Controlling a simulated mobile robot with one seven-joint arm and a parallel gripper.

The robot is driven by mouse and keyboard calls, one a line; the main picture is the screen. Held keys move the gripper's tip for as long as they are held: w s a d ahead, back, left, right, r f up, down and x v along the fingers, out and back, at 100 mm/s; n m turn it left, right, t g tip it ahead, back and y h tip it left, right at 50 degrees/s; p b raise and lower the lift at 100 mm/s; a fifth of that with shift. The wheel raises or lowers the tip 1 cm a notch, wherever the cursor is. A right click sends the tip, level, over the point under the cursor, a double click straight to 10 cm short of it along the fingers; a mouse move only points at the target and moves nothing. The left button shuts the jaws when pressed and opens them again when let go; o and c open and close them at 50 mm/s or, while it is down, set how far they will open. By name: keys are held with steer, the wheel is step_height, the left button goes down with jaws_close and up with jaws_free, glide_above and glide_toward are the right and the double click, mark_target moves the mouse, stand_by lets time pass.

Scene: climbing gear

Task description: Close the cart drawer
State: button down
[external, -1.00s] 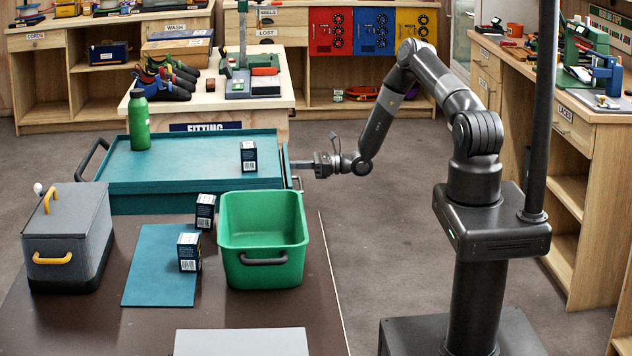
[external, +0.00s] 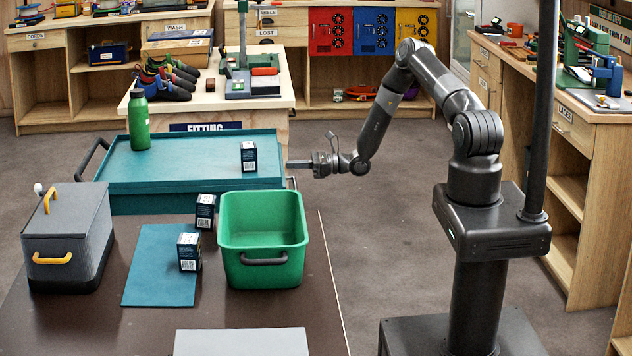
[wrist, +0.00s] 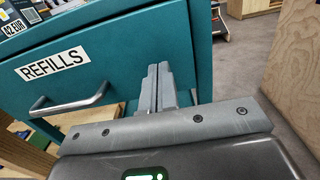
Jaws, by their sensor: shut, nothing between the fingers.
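The teal cart (external: 190,165) stands left of my arm in the external view. In the wrist view its drawer front (wrist: 130,50) carries a white REFILLS label (wrist: 52,62) and a grey bar handle (wrist: 70,103). My gripper (external: 290,164) is at the cart's right side with its fingers pointing left. In the wrist view the shut, empty fingers (wrist: 158,72) are right up at the drawer front, right of the handle. Contact looks likely, but the tips' exact touch is hard to see. How far the drawer stands out is not clear.
A green bottle (external: 139,120) and a small dark box (external: 248,156) stand on the cart top. In front, a brown table holds a green bin (external: 263,240), a grey cooler (external: 66,235) and two dark boxes. Floor right of the cart is clear.

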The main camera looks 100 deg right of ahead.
steer(key=s, duration=1.3)
steer(key=w+a+r+n+g+y, duration=0.35)
steer(key=a+r+n, duration=0.3)
steer(key=a, duration=0.25)
steer(key=w+a+r+n+g+y, duration=0.25)
steer(key=a+r+n+g, duration=0.35)
steer(key=a, duration=0.4)
steer(key=w+a+r+n+g+y, duration=0.2)
steer(key=a+r+n+g+y, duration=0.1)
steer(key=a+r+n, duration=0.5)
steer(key=s+a+r+n+h, duration=0.9)
steer(key=s+a+r+n, duration=0.6)
steer(key=s+a+r, duration=0.1)
steer(key=shift+s+a, duration=0.35)
steer(key=shift+a, duration=0.55)
